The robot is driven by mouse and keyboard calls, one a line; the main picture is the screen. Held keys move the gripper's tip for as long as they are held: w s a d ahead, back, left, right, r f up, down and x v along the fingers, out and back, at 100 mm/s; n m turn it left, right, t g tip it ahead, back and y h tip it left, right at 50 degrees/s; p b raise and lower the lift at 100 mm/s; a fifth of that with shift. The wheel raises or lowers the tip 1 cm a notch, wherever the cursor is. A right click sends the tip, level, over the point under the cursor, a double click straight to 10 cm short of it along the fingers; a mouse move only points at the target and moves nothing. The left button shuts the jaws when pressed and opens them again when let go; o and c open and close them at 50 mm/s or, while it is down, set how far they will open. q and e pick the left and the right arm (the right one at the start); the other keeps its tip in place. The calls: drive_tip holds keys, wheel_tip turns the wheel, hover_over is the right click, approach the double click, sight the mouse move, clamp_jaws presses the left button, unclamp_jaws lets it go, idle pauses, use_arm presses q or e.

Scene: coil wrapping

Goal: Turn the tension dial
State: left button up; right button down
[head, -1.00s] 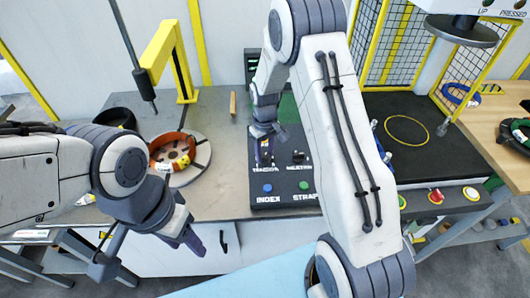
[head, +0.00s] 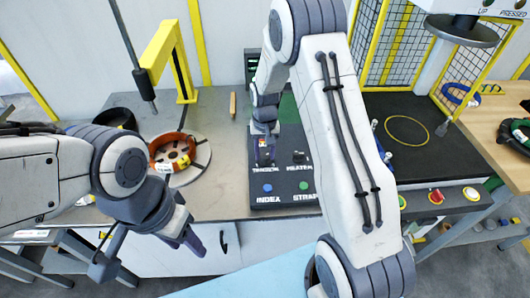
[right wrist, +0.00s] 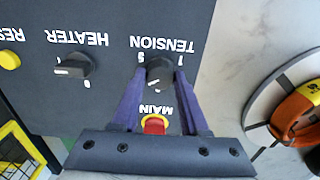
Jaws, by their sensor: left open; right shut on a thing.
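In the right wrist view, the two purple fingers of my right gripper (right wrist: 159,76) are shut on the dial, one on each side. In the head view, my right gripper (head: 264,150) reaches down onto the panel and mostly covers the dial. My left gripper (head: 193,243) is open and empty, in front of the table edge at the left, well away from the panel.
The heater knob (right wrist: 73,66) is beside the tension dial, and a red MAIN button (right wrist: 154,125) is close to my fingers. The blue INDEX button (head: 267,188) is at the panel front. An orange coil (head: 160,165) lies on a round plate left of the panel.

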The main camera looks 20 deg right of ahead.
sight(265, 155)
idle(0.3)
drive_tip(key=shift+c, duration=2.2)
unclamp_jaws()
drive_tip(key=shift+r, duration=0.1)
wheel_tip(265, 155, up, 10)
drive_tip(key=b, duration=0.1)
drive_tip(key=shift+r+b, duration=0.2)
drive_tip(key=shift+b, duration=0.15)
